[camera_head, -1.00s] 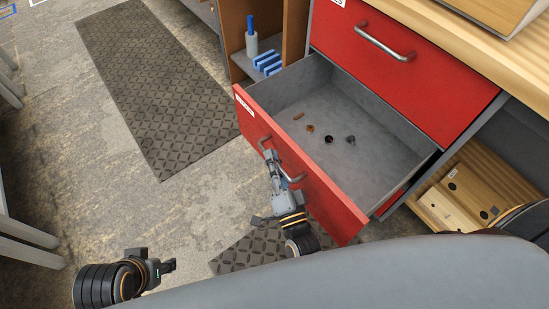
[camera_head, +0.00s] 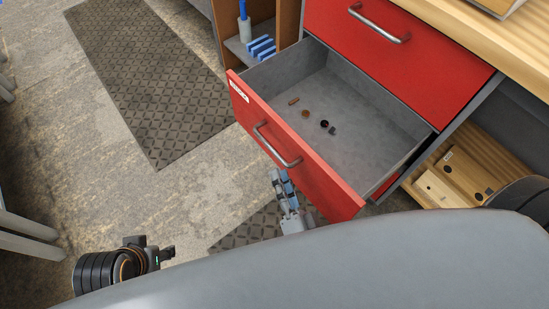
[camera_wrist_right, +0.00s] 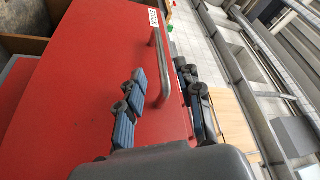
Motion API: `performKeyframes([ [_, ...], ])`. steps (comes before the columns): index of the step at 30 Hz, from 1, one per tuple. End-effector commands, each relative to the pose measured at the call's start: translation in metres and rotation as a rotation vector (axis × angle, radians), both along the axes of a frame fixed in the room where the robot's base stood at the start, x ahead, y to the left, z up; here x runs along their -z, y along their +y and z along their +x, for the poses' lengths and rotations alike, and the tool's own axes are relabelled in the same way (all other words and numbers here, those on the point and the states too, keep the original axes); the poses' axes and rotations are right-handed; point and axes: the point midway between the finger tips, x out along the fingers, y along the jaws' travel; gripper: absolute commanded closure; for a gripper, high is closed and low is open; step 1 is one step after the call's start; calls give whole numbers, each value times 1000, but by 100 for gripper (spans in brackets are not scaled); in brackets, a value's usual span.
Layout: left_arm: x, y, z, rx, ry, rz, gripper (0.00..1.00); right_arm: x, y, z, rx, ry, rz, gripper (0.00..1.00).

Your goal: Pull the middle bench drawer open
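The red-fronted bench drawer (camera_head: 290,145) is pulled out, with its grey inside in view. Its curved metal handle (camera_head: 276,147) is on the front; it also shows in the right wrist view (camera_wrist_right: 161,68). My right gripper (camera_head: 281,180) is just in front of the drawer, near the handle's lower end. In the right wrist view its blue-padded fingers (camera_wrist_right: 165,92) are spread, one on each side of the handle's line, and hold nothing. My left gripper (camera_head: 168,252) is low at the left, away from the drawer; whether its fingers are apart is too small to tell.
Several small brown and dark pieces (camera_head: 315,117) lie in the drawer. A shut red drawer (camera_head: 410,55) is above it, under the wooden bench top (camera_head: 515,45). A shelf with blue items (camera_head: 262,47) stands beyond.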

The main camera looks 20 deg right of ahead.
Motion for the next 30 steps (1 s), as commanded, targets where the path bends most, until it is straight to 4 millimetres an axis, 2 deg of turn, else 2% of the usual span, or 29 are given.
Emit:
performKeyframes([
  [3,0,0,0,0,0,0,59,5,-1,-17,-1,3,-1,64],
  [9,0,0,0,0,0,0,59,6,-2,-28,-1,1,0,64],
  [30,0,0,0,0,1,0,59,6,-2,-28,0,1,0,64],
])
